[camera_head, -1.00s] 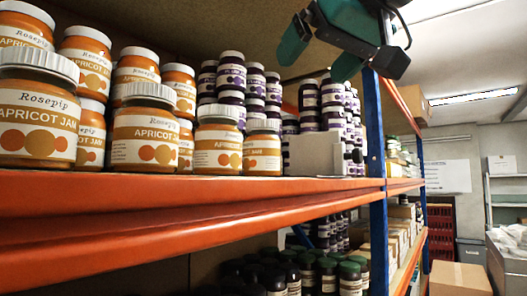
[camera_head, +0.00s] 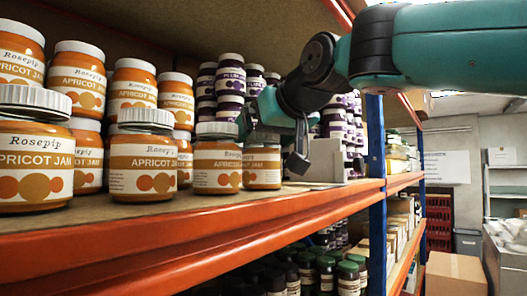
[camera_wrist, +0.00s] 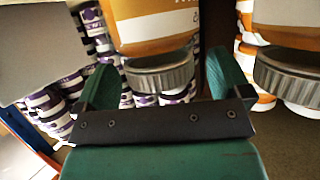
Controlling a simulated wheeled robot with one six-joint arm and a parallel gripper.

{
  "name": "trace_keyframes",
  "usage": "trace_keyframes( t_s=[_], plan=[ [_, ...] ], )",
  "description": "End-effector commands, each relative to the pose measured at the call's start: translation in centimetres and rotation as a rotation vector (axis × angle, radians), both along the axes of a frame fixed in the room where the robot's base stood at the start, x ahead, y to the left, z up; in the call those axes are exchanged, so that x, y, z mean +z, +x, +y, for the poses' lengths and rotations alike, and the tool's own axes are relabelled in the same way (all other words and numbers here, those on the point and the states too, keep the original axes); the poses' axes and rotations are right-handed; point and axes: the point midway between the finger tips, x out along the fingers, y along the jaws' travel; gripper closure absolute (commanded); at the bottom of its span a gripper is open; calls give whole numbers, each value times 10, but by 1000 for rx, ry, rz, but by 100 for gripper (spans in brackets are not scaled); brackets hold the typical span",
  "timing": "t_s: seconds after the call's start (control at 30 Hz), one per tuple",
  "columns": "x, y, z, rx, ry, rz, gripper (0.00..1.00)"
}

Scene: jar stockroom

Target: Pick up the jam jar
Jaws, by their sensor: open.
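Several apricot jam jars with white ribbed lids stand on the shelf, orange with white labels. The rightmost front apricot jam jar (camera_head: 262,172) is partly behind my gripper (camera_head: 270,140) in the head view. My gripper is open, with its fingers in front of and over the top of that jar. In the wrist view, which shows the jars upside down, a jar (camera_wrist: 155,30) with its lid lies between the spread fingers of my gripper (camera_wrist: 161,68). A second apricot jam jar (camera_head: 217,165) stands just left of it, and also shows in the wrist view (camera_wrist: 285,30).
Purple-labelled plum jars (camera_head: 230,80) are stacked behind. A pale grey box (camera_head: 325,160) stands right of the jars, near the blue post (camera_head: 376,150). The orange shelf beam (camera_head: 200,225) runs along the front. Dark jars with green lids (camera_head: 347,272) stand below.

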Motion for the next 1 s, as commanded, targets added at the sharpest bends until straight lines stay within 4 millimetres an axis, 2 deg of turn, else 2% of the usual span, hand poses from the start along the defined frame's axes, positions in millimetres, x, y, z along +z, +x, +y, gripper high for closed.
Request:
trace_keyframes(
  t_s=[0.27, 0.37, 0.6, 0.73, 0.77, 1.0],
  plan=[
    [-2, 3, 2, 1, 1, -1, 4],
    [-2, 3, 2, 1, 1, -1, 25],
    [-3, 3, 2, 1, 0, 1, 80],
    [-1, 3, 2, 1, 2, -2, 81],
    [-1, 3, 2, 1, 2, -2, 88],
    [0, 3, 2, 1, 0, 0, 88]
  ],
)
